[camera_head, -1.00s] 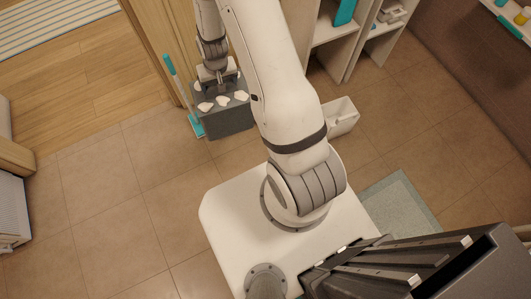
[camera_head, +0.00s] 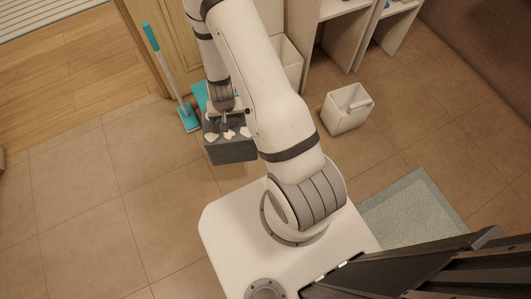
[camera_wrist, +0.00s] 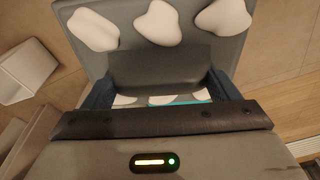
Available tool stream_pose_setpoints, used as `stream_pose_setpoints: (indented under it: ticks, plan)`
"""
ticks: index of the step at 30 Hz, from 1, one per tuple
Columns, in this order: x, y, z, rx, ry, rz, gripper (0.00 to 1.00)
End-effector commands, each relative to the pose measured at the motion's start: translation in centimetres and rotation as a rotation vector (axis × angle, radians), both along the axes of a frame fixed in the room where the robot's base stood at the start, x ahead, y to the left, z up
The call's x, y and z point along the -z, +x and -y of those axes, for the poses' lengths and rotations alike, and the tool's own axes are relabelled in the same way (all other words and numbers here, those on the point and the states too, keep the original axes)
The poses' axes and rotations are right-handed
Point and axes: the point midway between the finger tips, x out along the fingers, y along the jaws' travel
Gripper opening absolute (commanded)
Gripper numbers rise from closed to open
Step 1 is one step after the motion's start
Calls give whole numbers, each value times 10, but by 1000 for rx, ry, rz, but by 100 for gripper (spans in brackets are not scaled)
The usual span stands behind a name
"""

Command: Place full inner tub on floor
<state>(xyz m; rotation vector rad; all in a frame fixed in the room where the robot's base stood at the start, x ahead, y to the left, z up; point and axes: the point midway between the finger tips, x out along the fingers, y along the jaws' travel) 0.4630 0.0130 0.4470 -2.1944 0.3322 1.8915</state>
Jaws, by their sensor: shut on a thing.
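The dark grey inner tub (camera_head: 232,151) holds several white crumpled pieces (camera_head: 229,134). It hangs in my gripper (camera_head: 226,116), beside the cabinet's foot in the head view. In the wrist view the tub (camera_wrist: 170,65) fills the upper middle, with white lumps (camera_wrist: 158,23) along its far part. My gripper (camera_wrist: 160,92) is shut on the tub, with a dark finger on either side of a grey part of it. Whether the tub's underside touches the floor (camera_head: 120,200) cannot be told from these views.
A teal mop (camera_head: 168,75) leans at the wooden cabinet, close left of the tub. A white container (camera_head: 291,62) stands behind my arm, and a white bin (camera_head: 343,112) stands on the tiles to the right. A pale mat (camera_head: 410,210) lies at the right. Tiles at the left are clear.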

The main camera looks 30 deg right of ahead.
Motion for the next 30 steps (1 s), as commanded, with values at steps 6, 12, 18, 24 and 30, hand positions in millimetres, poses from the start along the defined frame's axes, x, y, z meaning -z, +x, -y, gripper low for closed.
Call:
stream_pose_setpoints:
  ticks: [6, 12, 18, 24, 30]
  plan:
    - [72, -11, 2, 41, -12, -4, 23]
    - [103, -16, 4, 65, -20, -3, 23]
    - [116, -18, 5, 74, -24, -3, 23]
    - [149, -19, 5, 73, -24, -6, 23]
    - [175, -19, 4, 73, -24, -4, 23]
